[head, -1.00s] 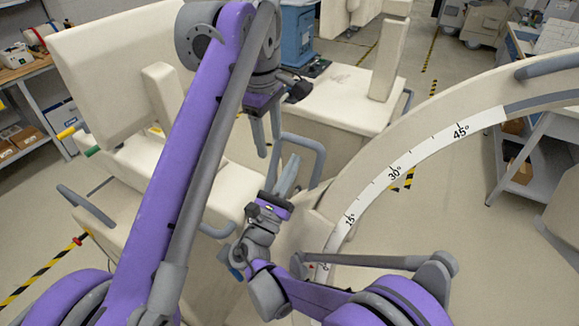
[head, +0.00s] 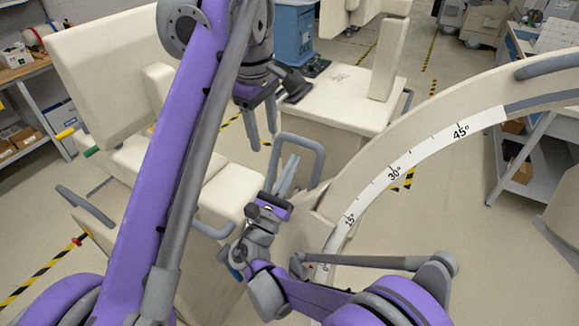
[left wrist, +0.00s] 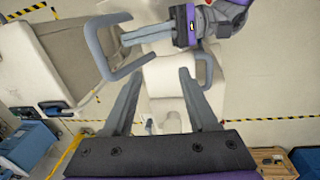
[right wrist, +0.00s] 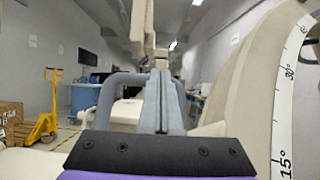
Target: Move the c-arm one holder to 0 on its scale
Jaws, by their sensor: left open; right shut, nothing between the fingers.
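The c-arm (head: 370,165) is a cream arc with a white scale (head: 424,158) reading 15°, 30° and 45°. The scale's low end is partly hidden by my right arm. A grey loop handle (head: 322,160) stands at the arc's inner side, near the 15° part. It also shows in the right wrist view (right wrist: 105,92). My right gripper (head: 293,160) is shut and empty, its fingers at the handle loop; contact cannot be told. My left gripper (head: 262,143) is open and empty, just left of the handle. In the left wrist view the loop (left wrist: 97,50) lies beyond its fingers.
A cream cart (head: 340,100) with a flat top stands behind the handle. Another cream unit with a tall panel (head: 105,70) is at left. A blue cabinet (head: 295,35) stands at the back. The floor right of the arc is mostly clear.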

